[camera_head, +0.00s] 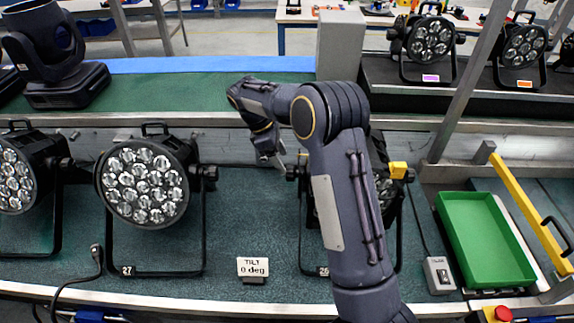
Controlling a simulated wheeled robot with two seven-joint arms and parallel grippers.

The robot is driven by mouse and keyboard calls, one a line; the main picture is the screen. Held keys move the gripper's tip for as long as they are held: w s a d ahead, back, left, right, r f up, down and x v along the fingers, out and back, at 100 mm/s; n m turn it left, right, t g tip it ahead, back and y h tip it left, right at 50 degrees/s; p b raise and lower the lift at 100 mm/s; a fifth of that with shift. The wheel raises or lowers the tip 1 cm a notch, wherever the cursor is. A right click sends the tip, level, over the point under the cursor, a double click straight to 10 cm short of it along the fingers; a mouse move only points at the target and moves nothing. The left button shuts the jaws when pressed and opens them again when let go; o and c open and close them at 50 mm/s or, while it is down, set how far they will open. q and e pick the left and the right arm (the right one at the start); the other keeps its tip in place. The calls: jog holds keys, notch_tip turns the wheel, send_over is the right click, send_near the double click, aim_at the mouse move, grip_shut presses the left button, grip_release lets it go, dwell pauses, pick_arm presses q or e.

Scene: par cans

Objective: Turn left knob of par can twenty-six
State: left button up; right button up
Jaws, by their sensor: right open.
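Par can twenty-six (388,186) stands on the teal bench, mostly hidden behind my right arm; part of its lens face and its black stand show on either side. Its left knob (292,172) is a small dark knob just left of my arm. My right gripper (276,158) points down, slightly left of and above that knob, apart from it as far as I can see. Its fingers are small and partly hidden in this view. My left gripper is not in view.
Par can twenty-seven (146,185) stands to the left, with another lamp at the far left edge. A "TILT 0 deg" sign (253,268) stands on the bench between the cans. A grey post (341,45) rises behind.

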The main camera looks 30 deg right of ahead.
aim_at(287, 168)
jog(key=shift+x, duration=2.55)
jog(key=c, duration=1)
